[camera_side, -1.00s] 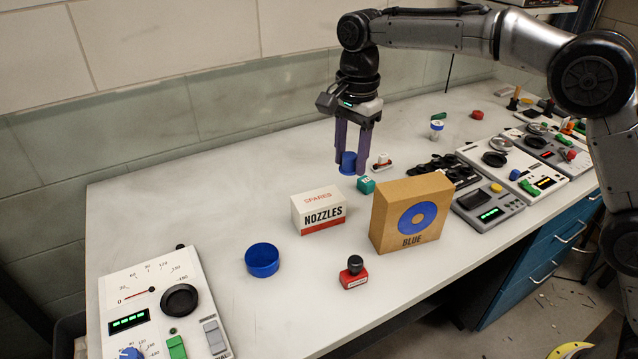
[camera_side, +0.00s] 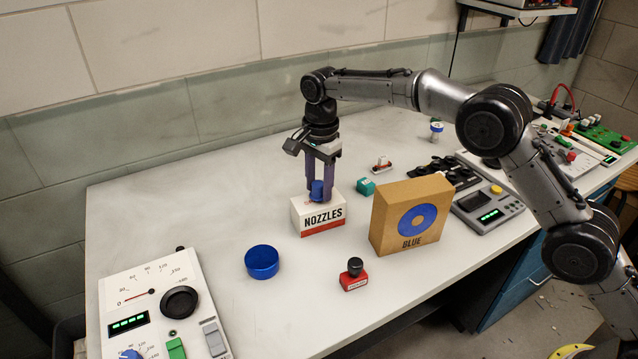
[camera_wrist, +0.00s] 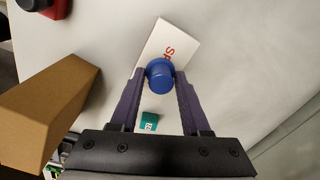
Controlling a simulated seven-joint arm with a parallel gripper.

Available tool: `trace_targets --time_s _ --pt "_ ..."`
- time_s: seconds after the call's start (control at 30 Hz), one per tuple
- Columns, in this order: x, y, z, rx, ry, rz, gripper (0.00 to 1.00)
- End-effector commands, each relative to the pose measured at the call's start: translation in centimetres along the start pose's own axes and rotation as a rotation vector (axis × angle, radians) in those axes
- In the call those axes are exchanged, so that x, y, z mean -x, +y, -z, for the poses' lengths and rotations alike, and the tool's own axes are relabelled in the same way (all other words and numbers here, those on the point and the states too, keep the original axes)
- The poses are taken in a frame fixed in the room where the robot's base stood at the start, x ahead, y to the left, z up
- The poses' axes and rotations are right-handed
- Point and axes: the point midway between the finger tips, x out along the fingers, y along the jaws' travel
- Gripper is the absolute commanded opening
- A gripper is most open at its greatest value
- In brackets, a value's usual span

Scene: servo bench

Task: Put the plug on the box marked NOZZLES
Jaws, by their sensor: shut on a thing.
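The box marked NOZZLES (camera_side: 322,220) is a white carton with a red band, standing on the bench left of the brown box. Its white top also shows in the wrist view (camera_wrist: 172,36), partly hidden by the plug. The blue plug (camera_side: 316,191) is between my fingers, over the top of the NOZZLES box; it also shows in the wrist view (camera_wrist: 159,74). My gripper (camera_side: 320,188) points straight down and is shut on the plug. The plug's lower end appears at or just above the box top; I cannot tell whether it touches.
A taller brown box with a blue ring (camera_side: 410,214) stands close on the right. A small teal block (camera_side: 366,187) lies behind it.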

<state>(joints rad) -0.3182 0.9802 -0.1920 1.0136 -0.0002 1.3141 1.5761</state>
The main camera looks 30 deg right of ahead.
Motion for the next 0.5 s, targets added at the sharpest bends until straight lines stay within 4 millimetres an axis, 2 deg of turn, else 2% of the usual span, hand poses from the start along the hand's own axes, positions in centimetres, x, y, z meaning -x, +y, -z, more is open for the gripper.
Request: trace_targets --time_s 0.33,0.37,0.5 --pt "-0.22 -0.01 0.0 0.0 0.0 0.002 0.0" --pt "-0.25 0.0 0.0 0.0 0.0 0.002 0.5" --pt "-0.24 0.0 0.0 0.0 0.0 0.002 0.75"
